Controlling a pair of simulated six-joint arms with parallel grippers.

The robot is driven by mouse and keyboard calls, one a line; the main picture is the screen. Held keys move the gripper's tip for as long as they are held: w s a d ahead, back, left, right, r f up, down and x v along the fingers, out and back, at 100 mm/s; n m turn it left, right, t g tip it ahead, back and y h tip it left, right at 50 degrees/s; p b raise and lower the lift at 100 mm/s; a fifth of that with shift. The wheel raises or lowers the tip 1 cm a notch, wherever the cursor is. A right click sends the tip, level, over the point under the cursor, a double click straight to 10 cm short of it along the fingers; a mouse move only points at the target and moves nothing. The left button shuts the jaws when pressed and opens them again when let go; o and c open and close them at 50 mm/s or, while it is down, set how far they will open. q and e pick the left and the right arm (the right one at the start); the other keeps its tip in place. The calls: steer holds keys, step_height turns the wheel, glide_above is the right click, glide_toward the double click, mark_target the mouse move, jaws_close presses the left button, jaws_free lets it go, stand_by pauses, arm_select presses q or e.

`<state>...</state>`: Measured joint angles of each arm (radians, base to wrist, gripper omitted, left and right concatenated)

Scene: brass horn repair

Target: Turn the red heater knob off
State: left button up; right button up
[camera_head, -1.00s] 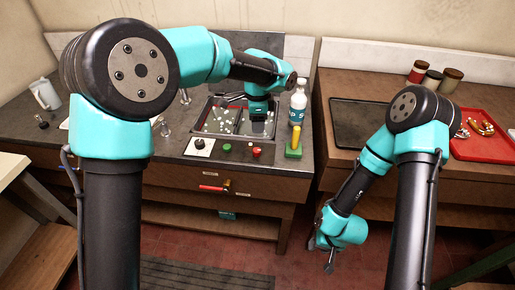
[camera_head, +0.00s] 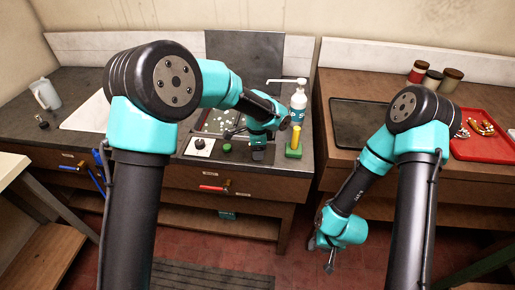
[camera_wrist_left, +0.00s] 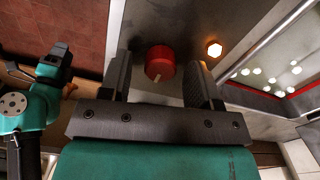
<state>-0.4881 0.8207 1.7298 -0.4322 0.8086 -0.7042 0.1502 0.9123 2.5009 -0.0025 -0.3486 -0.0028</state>
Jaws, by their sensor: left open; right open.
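The red heater knob (camera_wrist_left: 159,62) shows in the left wrist view, with a pale pointer mark toward the bottom of the picture. My left gripper (camera_wrist_left: 162,72) is open, with one finger on each side of the knob and a visible gap on both sides. In the head view my left gripper (camera_head: 257,156) is over the front panel and hides the knob. A small orange lamp (camera_wrist_left: 214,48) glows beside the knob. My right gripper (camera_head: 325,252) hangs low in front of the bench, open and empty.
A green knob (camera_head: 227,147) and a white dial (camera_head: 199,147) lie left of the gripper. A green block with a yellow handle (camera_head: 294,142) and a bottle (camera_head: 298,104) stand close on the right. The bath (camera_head: 210,124) with white balls is behind.

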arm_select(q)
steer(key=shift+c, duration=0.4)
steer(key=c, duration=0.8)
steer(key=shift+c, duration=0.2)
steer(key=shift+n, duration=0.4)
steer(key=n, duration=0.7)
steer(key=shift+w+n, duration=0.1)
steer(key=shift+n, duration=0.3)
steer(key=n, duration=0.4)
steer(key=shift+a+n, duration=0.1)
steer(key=shift+n, duration=0.2)
steer(key=n, duration=0.4)
steer(key=shift+n, duration=0.4)
